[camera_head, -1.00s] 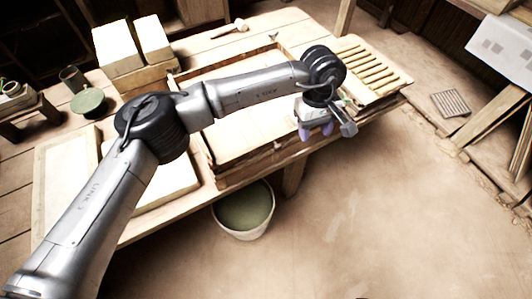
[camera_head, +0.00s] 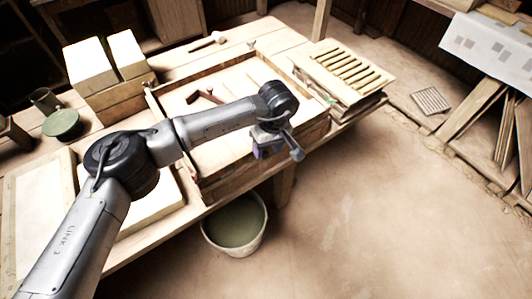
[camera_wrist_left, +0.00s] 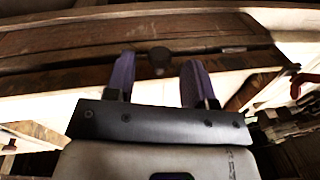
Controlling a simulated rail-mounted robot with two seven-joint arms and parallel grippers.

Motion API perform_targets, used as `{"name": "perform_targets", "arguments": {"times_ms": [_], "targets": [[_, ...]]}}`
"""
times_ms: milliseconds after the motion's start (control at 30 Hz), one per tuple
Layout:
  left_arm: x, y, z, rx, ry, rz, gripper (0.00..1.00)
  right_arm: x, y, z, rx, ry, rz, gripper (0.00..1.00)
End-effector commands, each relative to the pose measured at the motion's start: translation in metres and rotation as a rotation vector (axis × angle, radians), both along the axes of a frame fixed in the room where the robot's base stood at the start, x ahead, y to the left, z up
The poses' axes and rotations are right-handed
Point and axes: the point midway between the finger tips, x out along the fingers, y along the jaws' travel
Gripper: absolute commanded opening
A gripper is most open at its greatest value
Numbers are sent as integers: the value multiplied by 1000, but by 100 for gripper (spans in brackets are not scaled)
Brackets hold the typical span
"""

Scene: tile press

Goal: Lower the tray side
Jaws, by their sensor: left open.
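The wooden tray (camera_head: 165,122) lies on the workbench, with low walls around a pale bed. Its near side (camera_head: 232,182) is a wooden board along the bench's front edge. My left gripper (camera_head: 266,152) is at this near side, partly hidden by its own wrist. In the left wrist view its two purple fingers (camera_wrist_left: 158,80) are apart, pointing at a wooden board (camera_wrist_left: 60,42). A small dark knob (camera_wrist_left: 157,58) shows between the fingertips; I cannot tell whether they touch it. My right gripper is out of view.
A reddish-brown tool (camera_head: 204,97) lies in the tray. A slatted rack (camera_head: 345,68) is to the right and pale blocks (camera_head: 90,68) stand at the left. A bucket (camera_head: 236,222) is on the floor below. Open floor lies to the right.

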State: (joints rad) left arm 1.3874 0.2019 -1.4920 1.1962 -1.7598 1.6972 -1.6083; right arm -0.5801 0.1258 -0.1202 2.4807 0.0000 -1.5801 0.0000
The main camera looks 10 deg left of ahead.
Motion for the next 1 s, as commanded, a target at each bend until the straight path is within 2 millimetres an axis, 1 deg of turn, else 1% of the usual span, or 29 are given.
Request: {"name": "perform_targets", "arguments": {"times_ms": [33, 200, 367, 633, 1000], "targets": [[-1, 1, -7, -1, 1, 0, 50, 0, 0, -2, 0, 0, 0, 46], [-2, 2, -18, 0, 1, 0, 50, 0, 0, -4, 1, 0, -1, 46], [-2, 3, -22, 0, 0, 0, 50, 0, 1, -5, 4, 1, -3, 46], [-2, 3, -22, -1, 1, 0, 49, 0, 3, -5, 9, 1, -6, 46], [-2, 3, -22, -1, 0, 0, 13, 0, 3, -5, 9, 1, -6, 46]]}}
